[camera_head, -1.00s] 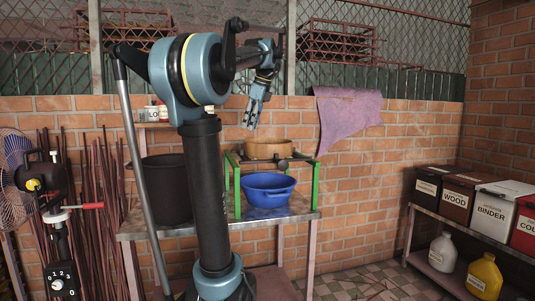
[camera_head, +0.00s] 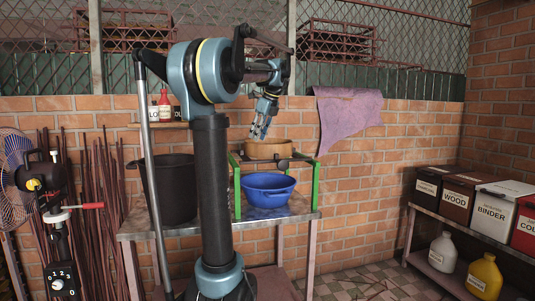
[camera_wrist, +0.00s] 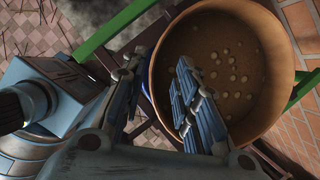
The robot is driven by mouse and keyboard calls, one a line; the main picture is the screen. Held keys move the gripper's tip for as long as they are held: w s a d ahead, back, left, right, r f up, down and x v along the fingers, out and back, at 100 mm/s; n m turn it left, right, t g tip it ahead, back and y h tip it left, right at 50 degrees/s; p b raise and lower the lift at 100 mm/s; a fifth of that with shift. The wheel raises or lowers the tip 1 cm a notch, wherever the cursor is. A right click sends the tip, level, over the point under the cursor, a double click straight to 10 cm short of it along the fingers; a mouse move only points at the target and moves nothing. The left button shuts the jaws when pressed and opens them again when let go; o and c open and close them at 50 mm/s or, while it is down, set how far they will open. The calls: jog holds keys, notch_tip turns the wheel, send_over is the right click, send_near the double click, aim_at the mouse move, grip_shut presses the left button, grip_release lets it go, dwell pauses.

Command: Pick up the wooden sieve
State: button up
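The wooden sieve (camera_head: 266,149) is a round, light-brown ring resting on a green frame (camera_head: 316,187) above the metal table. In the wrist view the sieve (camera_wrist: 282,60) fills the upper right, and its brown mesh floor shows pale round spots. My gripper (camera_head: 259,136) hangs just above the sieve's near left rim and points down.
A blue basin (camera_head: 268,189) sits below the sieve on the metal table (camera_head: 290,213). A black bucket (camera_head: 170,190) stands to its left. A brick wall (camera_head: 400,135) with a purple cloth (camera_head: 346,110) is behind. A shelf with labelled boxes (camera_head: 492,212) stands at right.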

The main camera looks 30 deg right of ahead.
aim_at(254, 156)
jog(key=shift+x, duration=3.6)
jog(key=shift+s, duration=0.2)
jog(key=shift+c, duration=0.6)
grip_shut()
